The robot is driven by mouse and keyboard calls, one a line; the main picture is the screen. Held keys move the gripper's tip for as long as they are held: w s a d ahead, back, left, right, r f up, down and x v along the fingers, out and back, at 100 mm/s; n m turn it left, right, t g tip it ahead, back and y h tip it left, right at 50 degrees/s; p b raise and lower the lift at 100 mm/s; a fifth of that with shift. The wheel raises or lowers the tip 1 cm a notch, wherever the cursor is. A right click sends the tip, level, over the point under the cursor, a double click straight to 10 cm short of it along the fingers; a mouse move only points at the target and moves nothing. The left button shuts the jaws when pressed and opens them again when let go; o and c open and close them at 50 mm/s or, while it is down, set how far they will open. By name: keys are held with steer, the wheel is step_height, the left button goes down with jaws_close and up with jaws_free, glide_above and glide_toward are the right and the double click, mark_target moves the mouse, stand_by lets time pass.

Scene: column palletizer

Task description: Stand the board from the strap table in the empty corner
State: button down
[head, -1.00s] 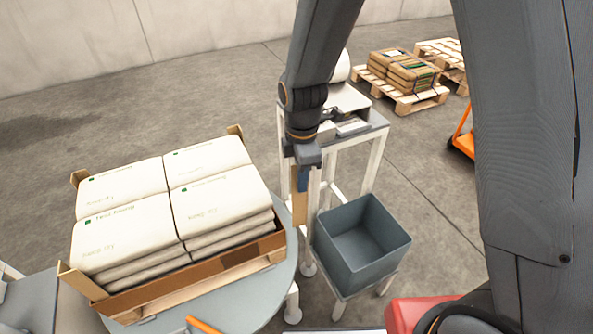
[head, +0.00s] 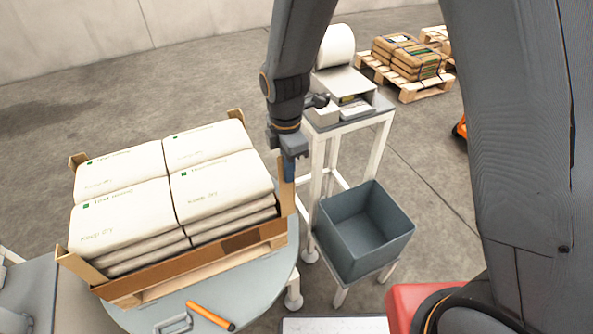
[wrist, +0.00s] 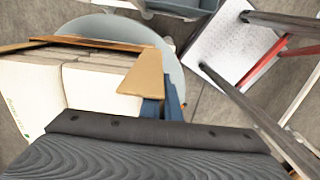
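My gripper (head: 290,165) points down with its blue fingers shut on a tan board (head: 286,197). The board hangs upright by the near right corner of the bag stack. In the wrist view the board (wrist: 143,75) sticks out beside the blue fingers (wrist: 163,105). I cannot tell whether the held board touches the tray.
A white-legged stand (head: 380,112) with a white roll (head: 336,46) is behind and right of my gripper. A grey bin (head: 365,232) is to the right. An orange-handled tool (head: 210,315) lies on the round table's near edge. Loaded pallets (head: 405,80) stand farther back.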

steer(key=shift+w+a+f, duration=0.1)
steer(key=shift+w+a, duration=0.15)
steer(key=shift+a, duration=0.45)
steer(key=shift+w+a+f, duration=0.1)
steer(key=shift+w+a, duration=0.15)
steer(key=shift+a, duration=0.45)
steer(key=shift+w+a, duration=0.25)
steer(key=shift+a, duration=0.45)
steer(key=shift+f, duration=0.55)
steer(key=shift+f+b, duration=1.35)
steer(key=shift+f, duration=1)
steer(key=shift+s+d+f, duration=0.1)
steer(key=shift+f, duration=0.15)
